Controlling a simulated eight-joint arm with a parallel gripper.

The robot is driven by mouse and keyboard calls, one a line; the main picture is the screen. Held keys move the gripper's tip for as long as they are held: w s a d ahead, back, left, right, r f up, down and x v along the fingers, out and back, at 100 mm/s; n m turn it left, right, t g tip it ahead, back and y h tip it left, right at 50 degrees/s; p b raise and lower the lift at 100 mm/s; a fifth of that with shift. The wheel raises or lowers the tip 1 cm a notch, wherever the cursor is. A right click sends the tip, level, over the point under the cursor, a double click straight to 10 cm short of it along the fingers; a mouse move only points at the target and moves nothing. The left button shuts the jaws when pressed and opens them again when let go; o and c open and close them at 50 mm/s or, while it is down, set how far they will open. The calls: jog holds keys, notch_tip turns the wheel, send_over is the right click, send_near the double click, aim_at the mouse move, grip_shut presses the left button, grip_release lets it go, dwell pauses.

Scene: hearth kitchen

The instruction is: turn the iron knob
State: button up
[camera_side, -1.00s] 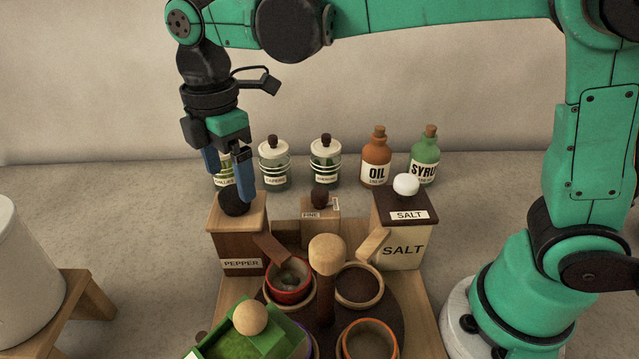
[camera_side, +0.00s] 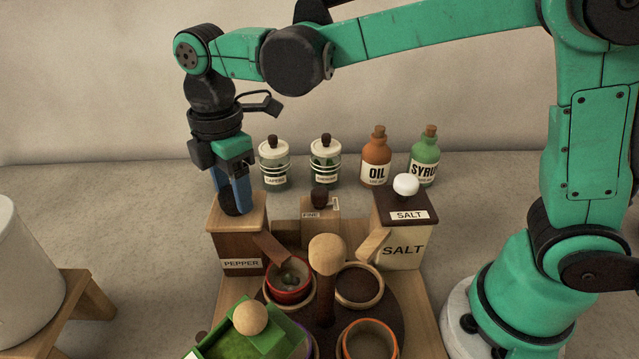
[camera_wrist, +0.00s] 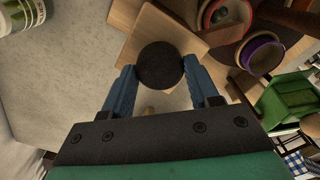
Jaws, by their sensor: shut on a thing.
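The iron knob is a round black knob (camera_side: 231,206) on top of the wooden box labelled PEPPER (camera_side: 240,240), at the left of the group in the side view. In the wrist view the dark knob (camera_wrist: 160,65) sits between the two blue fingers. My gripper (camera_side: 236,196) points straight down over the box and is shut on the knob, with one finger on each side. The fingers partly hide the knob in the side view.
To the right stand a small box labelled FINE (camera_side: 320,226) and a SALT box (camera_side: 401,237) with a white knob. A red bowl (camera_side: 290,291) lies in front of the pepper box. Jars and the OIL bottle (camera_side: 376,160) line the back. A white container (camera_side: 20,260) is at left.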

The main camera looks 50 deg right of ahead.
jog(key=m, duration=0.8)
jog(key=shift+m, duration=0.3)
jog(key=m, duration=0.4)
jog(key=shift+m, duration=2.5)
jog(key=o, duration=1.3)
